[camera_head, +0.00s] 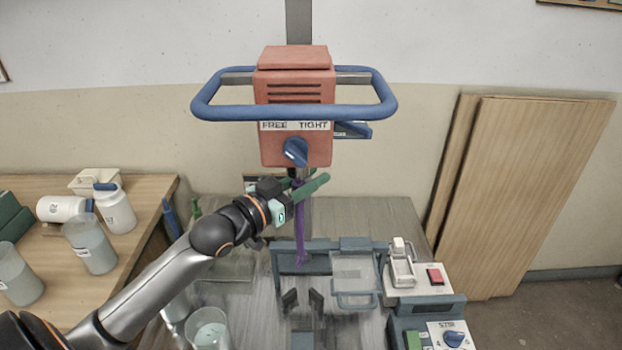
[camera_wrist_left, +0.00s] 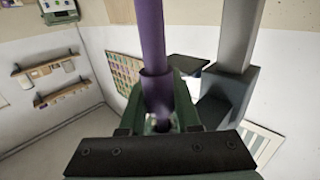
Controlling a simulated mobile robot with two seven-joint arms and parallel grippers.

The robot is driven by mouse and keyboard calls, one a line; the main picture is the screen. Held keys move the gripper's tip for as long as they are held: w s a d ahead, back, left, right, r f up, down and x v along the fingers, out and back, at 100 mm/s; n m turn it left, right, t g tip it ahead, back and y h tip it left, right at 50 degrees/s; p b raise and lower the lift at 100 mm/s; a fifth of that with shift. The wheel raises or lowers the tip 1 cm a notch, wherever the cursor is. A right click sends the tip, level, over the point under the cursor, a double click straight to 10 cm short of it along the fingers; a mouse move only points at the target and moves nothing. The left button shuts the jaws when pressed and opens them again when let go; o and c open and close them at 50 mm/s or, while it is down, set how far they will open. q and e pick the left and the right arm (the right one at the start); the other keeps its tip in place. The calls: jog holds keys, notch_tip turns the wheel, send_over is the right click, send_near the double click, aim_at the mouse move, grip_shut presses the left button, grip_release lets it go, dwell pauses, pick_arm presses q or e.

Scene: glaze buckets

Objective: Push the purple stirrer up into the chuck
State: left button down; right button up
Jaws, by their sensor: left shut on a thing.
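The purple stirrer (camera_head: 300,230) hangs upright below the red mixer head (camera_head: 294,95), over the grey bench. My left gripper (camera_head: 305,186) is shut on its upper part, just under the mixer head. In the left wrist view the purple shaft (camera_wrist_left: 149,45) stands between my green fingers (camera_wrist_left: 160,115). The chuck (camera_head: 294,173) shows as a small dark part under the head, largely hidden by my gripper. I cannot tell whether the stirrer's top is inside it. The blue knob (camera_head: 295,152) sits under the FREE and TIGHT labels. My right gripper is not in view.
A blue bar (camera_head: 205,105) loops around the mixer head. Below the stirrer stand a dark frame (camera_head: 290,262) and a clear guard (camera_head: 355,278). A switch box (camera_head: 435,275) is at the right.

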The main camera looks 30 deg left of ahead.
pick_arm(q)
jog(key=shift+r, duration=0.5)
dwell(0.3)
jog(key=c, duration=0.5)
grip_release()
jog(key=shift+c, duration=0.2)
jog(key=shift+f, duration=0.15)
jog(key=shift+s+a, duration=0.2)
jog(key=shift+s, duration=0.4)
jog(key=b+v, duration=0.2)
jog(key=v, duration=0.6)
jog(key=shift+s, duration=0.3)
jog(key=shift+v, duration=1.3)
